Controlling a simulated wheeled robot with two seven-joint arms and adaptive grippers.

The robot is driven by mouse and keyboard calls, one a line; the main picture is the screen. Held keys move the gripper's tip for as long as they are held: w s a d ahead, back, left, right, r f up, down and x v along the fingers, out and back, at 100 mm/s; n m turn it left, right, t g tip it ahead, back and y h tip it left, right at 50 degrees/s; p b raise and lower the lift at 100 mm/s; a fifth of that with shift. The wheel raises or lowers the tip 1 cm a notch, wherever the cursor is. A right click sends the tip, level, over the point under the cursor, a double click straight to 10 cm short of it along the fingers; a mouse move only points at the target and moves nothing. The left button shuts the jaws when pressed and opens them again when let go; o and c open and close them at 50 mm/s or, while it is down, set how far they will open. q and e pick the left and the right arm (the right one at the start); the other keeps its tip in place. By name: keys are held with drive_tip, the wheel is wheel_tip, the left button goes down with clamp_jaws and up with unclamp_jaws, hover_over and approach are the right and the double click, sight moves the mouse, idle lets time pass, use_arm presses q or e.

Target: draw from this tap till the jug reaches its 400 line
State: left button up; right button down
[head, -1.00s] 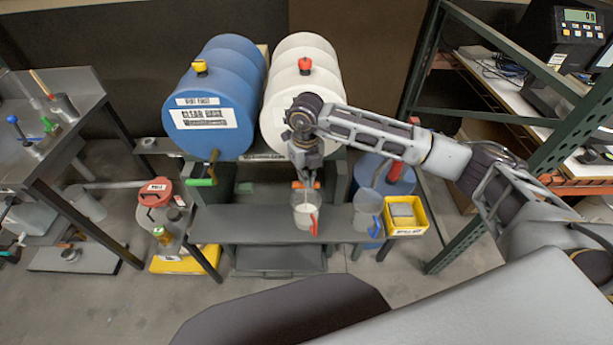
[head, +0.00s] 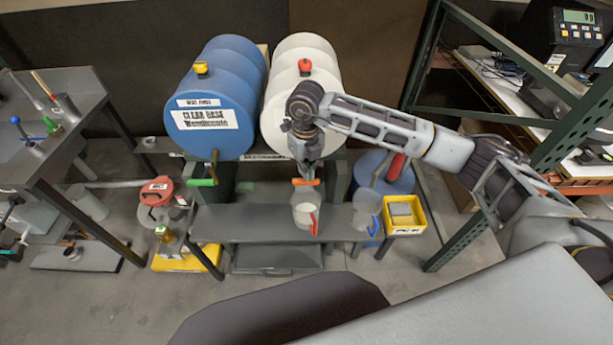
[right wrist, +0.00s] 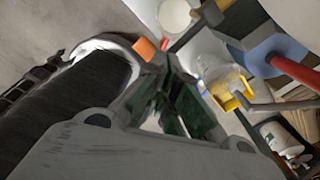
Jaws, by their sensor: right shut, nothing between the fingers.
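The jug with the red handle (head: 304,216) stands upright on the grey shelf below the white drum (head: 299,62), with whitish contents. Its level against the marks is too small to read. The tap's orange handle (head: 299,182) is just above the jug; it also shows in the right wrist view (right wrist: 144,47), near the jug (right wrist: 174,16). My right gripper (head: 309,177) is shut and empty, just above and behind the handle; contact cannot be told. Whether liquid is running from the tap cannot be made out. My left gripper is not recognisable in view.
A second jug with a blue handle (head: 366,208) and a yellow bin (head: 404,213) stand right of the jug. A blue drum (head: 217,75) with a green-handled tap (head: 202,183) is on the left. The shelf (head: 246,221) is bare left of the jug.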

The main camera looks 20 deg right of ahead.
drive_tip(key=shift+r, duration=0.15)
drive_tip(key=shift+r+p, duration=1.15)
drive_tip(key=shift+r, duration=1.25)
